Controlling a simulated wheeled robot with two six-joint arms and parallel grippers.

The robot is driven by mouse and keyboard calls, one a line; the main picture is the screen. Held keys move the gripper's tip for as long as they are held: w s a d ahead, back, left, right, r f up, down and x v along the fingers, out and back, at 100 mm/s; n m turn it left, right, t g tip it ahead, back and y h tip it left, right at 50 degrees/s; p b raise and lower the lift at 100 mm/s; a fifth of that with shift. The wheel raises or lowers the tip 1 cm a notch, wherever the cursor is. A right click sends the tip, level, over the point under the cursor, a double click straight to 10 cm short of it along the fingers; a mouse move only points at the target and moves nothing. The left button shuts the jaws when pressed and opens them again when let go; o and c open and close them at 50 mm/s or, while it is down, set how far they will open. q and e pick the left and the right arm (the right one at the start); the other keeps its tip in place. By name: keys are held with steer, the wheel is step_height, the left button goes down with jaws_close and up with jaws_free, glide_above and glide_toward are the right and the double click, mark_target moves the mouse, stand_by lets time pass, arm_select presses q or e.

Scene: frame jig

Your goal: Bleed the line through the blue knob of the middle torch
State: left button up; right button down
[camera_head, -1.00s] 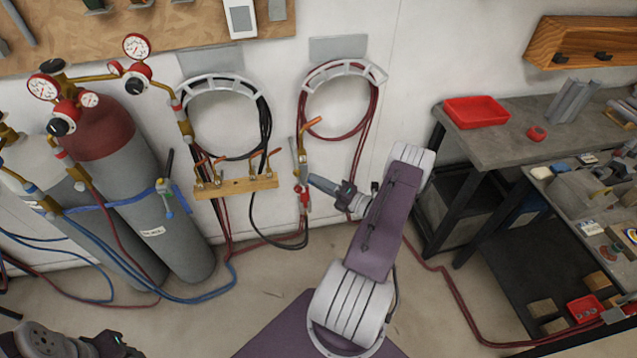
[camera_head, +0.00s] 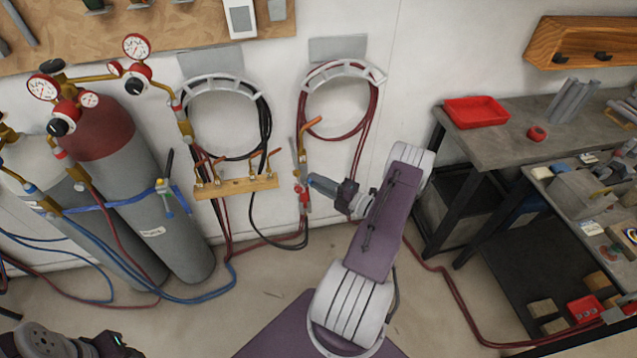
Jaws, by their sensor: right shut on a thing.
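A torch (camera_head: 301,156) with a brass body and orange tip stands upright against the wall, right of a wooden rack (camera_head: 237,186) with several brass-and-orange fittings. A red knob (camera_head: 303,196) shows low on this torch. My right gripper (camera_head: 312,181) reaches in from the right and is shut at the torch's lower part, just above and right of the red knob. What lies between its fingers is mostly hidden; I cannot make out a separate blue knob. My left gripper (camera_head: 122,346) is at the bottom left, far from the torch, its fingers too dark to read.
Gas cylinders (camera_head: 175,235) with gauges stand at the left. Hose coils (camera_head: 375,90) hang on the wall, and hoses run down to the floor. A bench (camera_head: 520,145) with a red tray (camera_head: 476,111) stands at the right.

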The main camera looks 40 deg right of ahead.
steer(key=c, duration=1.2)
jaws_free()
steer(key=b+v, duration=0.2)
steer(key=v, duration=0.7)
